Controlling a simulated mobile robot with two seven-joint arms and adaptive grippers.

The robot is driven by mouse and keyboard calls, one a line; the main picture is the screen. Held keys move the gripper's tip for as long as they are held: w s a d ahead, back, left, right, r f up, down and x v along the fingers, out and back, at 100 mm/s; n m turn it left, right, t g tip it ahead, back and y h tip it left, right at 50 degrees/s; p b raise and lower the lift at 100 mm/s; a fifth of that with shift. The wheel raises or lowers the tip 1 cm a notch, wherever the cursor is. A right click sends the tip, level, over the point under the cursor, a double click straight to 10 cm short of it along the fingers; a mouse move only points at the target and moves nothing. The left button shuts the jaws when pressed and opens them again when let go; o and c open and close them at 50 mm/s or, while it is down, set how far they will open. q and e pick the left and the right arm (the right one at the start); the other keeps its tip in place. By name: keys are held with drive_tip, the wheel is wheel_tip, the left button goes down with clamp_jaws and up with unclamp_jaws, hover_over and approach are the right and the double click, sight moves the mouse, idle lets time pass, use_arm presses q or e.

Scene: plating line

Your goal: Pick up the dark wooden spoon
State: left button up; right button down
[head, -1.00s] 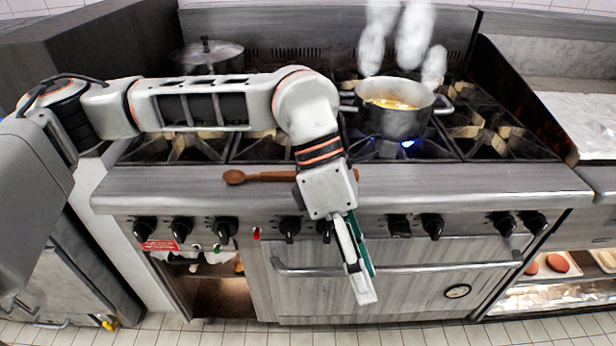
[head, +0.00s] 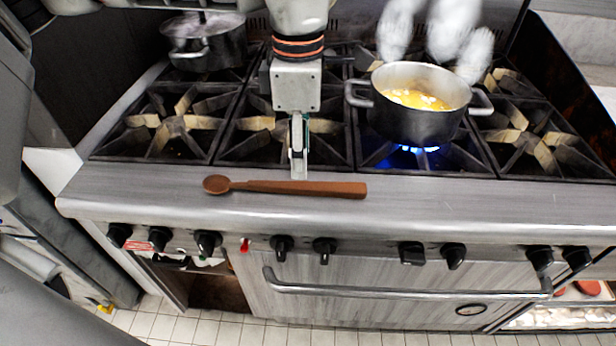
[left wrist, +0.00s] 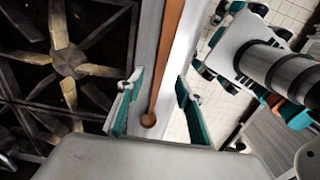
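The dark wooden spoon (head: 300,187) lies flat on the steel front ledge (head: 420,200) of the stove, its bowl to the left and its handle to the right. My left gripper (head: 298,172) is above the ledge, just behind the handle in the head view. In the left wrist view the spoon (left wrist: 166,65) runs between the two teal-lined fingers of my left gripper (left wrist: 158,108). The fingers are apart and do not touch it. My right gripper is not clearly identifiable in the head view.
A steaming pot of yellow food (head: 418,110) stands over a blue flame just right of my left gripper. A lidded pot (head: 205,45) stands at the back left. Iron burner grates (head: 170,125) lie behind the ledge, with knobs (head: 282,247) and an oven handle (head: 400,292) below.

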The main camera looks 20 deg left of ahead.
sight(303, 185)
use_arm(q)
drive_tip(key=shift+s+f, duration=0.25)
drive_tip(key=shift+f, duration=0.55)
drive_tip(key=f, duration=0.3)
drive_tip(key=f+b, duration=0.1)
drive_tip(key=f, duration=0.1)
drive_tip(key=shift+w+d, duration=0.15)
drive_tip(key=shift+w, duration=0.1)
clamp_jaws()
